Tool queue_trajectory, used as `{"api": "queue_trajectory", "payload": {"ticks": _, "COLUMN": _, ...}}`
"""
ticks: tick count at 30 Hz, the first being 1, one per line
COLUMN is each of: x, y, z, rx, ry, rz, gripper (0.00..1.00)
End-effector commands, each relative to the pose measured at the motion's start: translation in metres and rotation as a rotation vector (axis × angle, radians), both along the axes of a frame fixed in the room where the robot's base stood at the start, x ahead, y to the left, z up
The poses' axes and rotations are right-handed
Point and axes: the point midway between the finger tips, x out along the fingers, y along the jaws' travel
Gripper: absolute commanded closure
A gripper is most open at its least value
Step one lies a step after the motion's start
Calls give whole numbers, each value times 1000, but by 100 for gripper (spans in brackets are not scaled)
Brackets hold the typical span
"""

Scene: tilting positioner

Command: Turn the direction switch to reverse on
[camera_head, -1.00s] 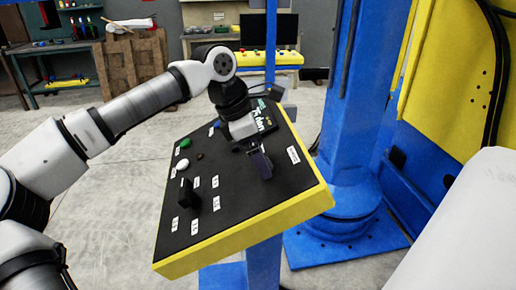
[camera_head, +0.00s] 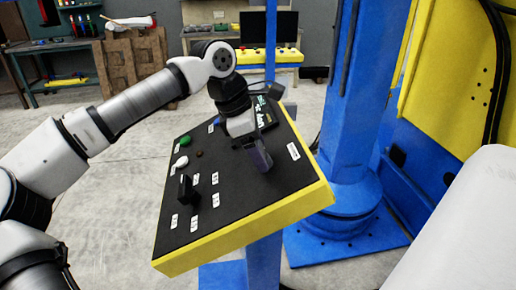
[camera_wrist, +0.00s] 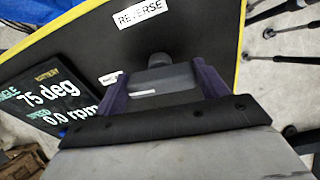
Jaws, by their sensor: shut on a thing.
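The direction switch (camera_wrist: 162,78) is a dark grey block-shaped knob on the black panel in the wrist view. The two purple fingers of my gripper (camera_wrist: 160,84) stand on either side of it and are shut on it. A white REVERSE label (camera_wrist: 140,13) lies above the knob in the wrist view. A second small label is partly hidden beside the knob. In the head view my gripper (camera_head: 258,158) points down onto the right part of the panel and hides the switch.
The sloped control panel (camera_head: 240,218) has a yellow edge. It carries a black switch (camera_head: 187,188), a green button (camera_head: 186,141) and a white button (camera_head: 180,162). The display (camera_wrist: 62,95) reads 75 deg and 0.0 rpm. A blue column (camera_head: 352,130) stands close on the right.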

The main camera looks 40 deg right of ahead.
Motion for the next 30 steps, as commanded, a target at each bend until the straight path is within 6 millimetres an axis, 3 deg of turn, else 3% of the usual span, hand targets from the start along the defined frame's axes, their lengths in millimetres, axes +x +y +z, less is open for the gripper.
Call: {"api": "queue_trajectory", "payload": {"ticks": 30, "x": -3, "y": 5, "z": -3, "rx": -232, "ry": -376, "rz": -827, "gripper": 50}}
